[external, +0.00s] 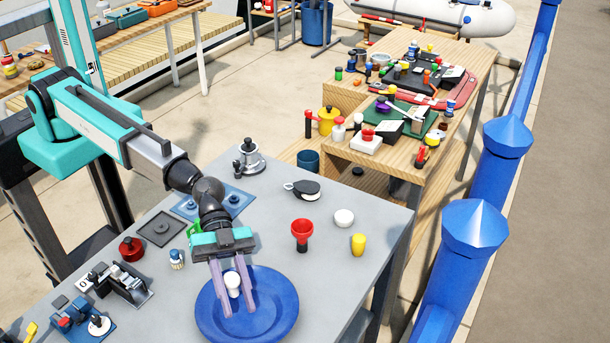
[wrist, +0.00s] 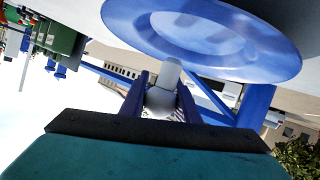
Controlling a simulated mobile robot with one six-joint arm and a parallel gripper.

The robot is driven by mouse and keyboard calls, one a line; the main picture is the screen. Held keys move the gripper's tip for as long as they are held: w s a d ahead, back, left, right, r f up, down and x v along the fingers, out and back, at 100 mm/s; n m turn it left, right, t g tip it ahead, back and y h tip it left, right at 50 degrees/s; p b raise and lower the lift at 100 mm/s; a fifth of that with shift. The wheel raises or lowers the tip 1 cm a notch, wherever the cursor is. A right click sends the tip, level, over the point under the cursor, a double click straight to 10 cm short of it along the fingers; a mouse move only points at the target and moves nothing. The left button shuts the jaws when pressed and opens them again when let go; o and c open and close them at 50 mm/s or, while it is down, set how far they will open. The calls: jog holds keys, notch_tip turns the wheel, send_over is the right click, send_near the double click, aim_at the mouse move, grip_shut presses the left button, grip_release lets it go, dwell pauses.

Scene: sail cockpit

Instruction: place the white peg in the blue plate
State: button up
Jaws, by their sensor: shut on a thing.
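The blue plate (external: 280,308) lies on the grey table near its front edge. It also fills the top of the wrist view (wrist: 265,62). My gripper (external: 240,311) points down over the plate, its pale fingers on either side of the white peg (external: 233,283). In the wrist view the peg (wrist: 168,76) sits between the two fingers, with its end toward the plate. My gripper is shut on the peg. The peg appears over the plate's inner area in the external view. I cannot tell whether it touches the plate.
A red funnel-like piece (external: 301,232), a yellow cup (external: 358,244) and a white round piece (external: 344,217) stand right of the plate. A small blue-and-white bottle (external: 177,260) and a black device (external: 122,284) are to the left.

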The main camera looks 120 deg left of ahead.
aim_at(232, 284)
jog(key=shift+f, duration=0.15)
jog(key=shift+f+p, duration=0.5)
jog(key=shift+f, duration=1.3)
jog(key=shift+f+b, duration=0.2)
jog(key=shift+b, duration=0.15)
jog(key=o, duration=1)
jog(key=shift+r+p, duration=0.2)
jog(key=shift+p, duration=0.15)
jog(key=shift+s+a+b, duration=0.25)
jog(key=shift+s+b, duration=0.05)
jog(key=shift+s, duration=0.1)
jog(key=shift+s+a+r+b, duration=0.9)
jog(key=shift+s+a+r, duration=0.3)
jog(key=shift+s+r, duration=0.2)
jog(key=shift+r+b, duration=0.7)
jog(key=shift+r, duration=2.3)
